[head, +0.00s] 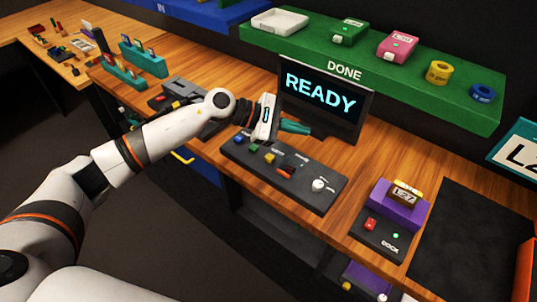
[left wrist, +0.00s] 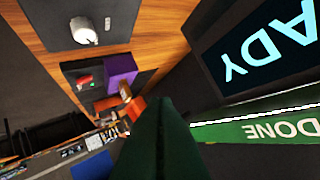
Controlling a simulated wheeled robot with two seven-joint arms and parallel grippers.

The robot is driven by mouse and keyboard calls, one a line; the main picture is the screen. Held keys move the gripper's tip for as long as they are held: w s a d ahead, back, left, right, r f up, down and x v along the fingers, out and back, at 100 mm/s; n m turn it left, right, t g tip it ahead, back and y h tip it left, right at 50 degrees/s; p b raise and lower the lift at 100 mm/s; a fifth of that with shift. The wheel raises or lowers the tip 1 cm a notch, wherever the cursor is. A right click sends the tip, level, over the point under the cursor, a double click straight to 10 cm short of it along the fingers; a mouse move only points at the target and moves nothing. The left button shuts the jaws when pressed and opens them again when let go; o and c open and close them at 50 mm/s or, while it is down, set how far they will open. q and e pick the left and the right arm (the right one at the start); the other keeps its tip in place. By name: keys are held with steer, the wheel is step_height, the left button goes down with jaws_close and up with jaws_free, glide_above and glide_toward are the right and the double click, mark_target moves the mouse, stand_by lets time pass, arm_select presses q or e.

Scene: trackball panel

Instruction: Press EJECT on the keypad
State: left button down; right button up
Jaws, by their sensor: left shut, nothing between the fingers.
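The dark keypad panel (head: 308,192) lies on the wooden bench below the monitor. The button labels are too small to read, so I cannot tell which is EJECT. The monitor (head: 320,97) reads READY. My left gripper (head: 308,128) is shut and empty, its teal fingers above the panel's back edge, in front of the monitor. Its fingers fill the lower middle of the left wrist view (left wrist: 163,115), where the trackball (left wrist: 84,32) also shows.
A green shelf (head: 440,92) marked DONE hangs above the monitor, holding several items. A purple dock unit (head: 394,208) with a red button stands right of the panel, beside a dark mat (head: 475,240). Teal racks (head: 125,76) stand at the left. Bare wood separates panel and dock.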

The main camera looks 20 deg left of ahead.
arm_select(q)
steer(key=w+a+f+m+g+y, duration=0.1)
steer(key=a+m+y, duration=0.3)
steer(key=a, duration=0.5)
steer(key=shift+f+g, duration=0.25)
steer(key=shift+g, duration=0.05)
steer(key=shift+w+d+f, duration=0.1)
steer(key=shift+f, duration=0.05)
steer(key=b, duration=0.1)
glide_above(265, 157)
step_height(265, 157, down, 5)
steer(key=shift+f, duration=0.15)
step_height(265, 157, down, 3)
steer(key=shift+r+b, duration=0.15)
steer(key=shift+b, duration=1)
steer(key=shift+w+f+b, duration=0.1)
steer(key=shift+f+b, duration=0.2)
steer(key=shift+b, duration=0.05)
steer(key=shift+f+b, duration=0.4)
steer(key=shift+b, duration=0.4)
